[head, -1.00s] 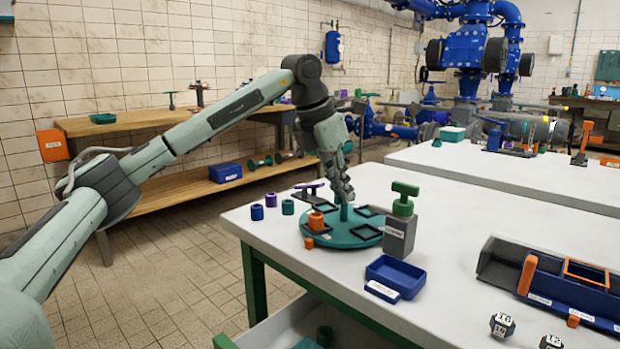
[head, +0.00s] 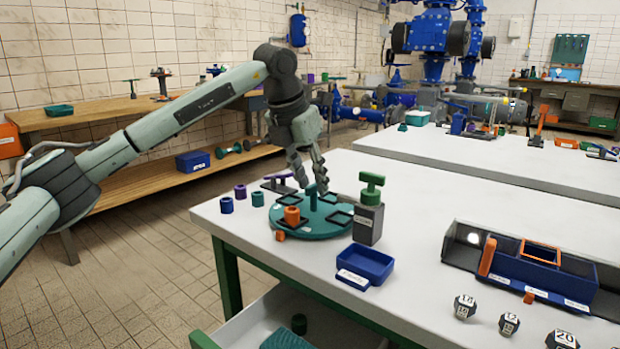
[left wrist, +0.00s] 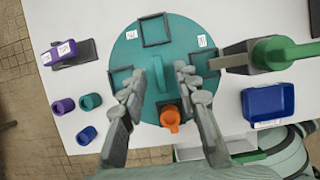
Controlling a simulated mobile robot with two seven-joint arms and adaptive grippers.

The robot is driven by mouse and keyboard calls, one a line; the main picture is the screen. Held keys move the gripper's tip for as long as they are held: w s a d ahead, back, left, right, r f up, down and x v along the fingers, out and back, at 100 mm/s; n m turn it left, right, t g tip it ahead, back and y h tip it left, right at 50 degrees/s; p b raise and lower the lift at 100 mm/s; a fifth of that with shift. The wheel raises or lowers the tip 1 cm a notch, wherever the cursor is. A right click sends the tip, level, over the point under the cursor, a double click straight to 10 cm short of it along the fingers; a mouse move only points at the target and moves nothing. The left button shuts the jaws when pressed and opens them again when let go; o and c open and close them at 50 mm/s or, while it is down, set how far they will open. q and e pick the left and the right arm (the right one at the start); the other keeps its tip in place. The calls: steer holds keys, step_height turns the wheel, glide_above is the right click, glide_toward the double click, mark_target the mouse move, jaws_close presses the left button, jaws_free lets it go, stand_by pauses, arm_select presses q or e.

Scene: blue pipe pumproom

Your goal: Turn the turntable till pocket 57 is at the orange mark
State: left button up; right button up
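The teal turntable (head: 328,232) lies on the white table, with several black-framed square pockets and a raised teal handle (head: 312,198) at its centre. An orange ring-shaped piece (head: 292,215) stands in the pocket at the near-left rim. A small orange piece (head: 280,236), perhaps the orange mark, is just outside the rim beside it. White labels (left wrist: 202,41) sit by pockets; I cannot read their numbers. My left gripper (head: 309,183) points down over the handle, fingers apart; in the left wrist view the handle (left wrist: 159,73) shows between them. Contact is not visible. My right gripper is not in view.
A grey block with a green T-handle (head: 369,222) stands close at the turntable's right. A blue tray (head: 364,262) is in front. Small blue, purple and teal cylinders (head: 227,205) stand left. A dark-blue organizer (head: 540,270) and numbered dice (head: 465,306) are at right.

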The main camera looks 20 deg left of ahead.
arm_select(q)
steer(key=v, duration=1.2)
stand_by(0.3)
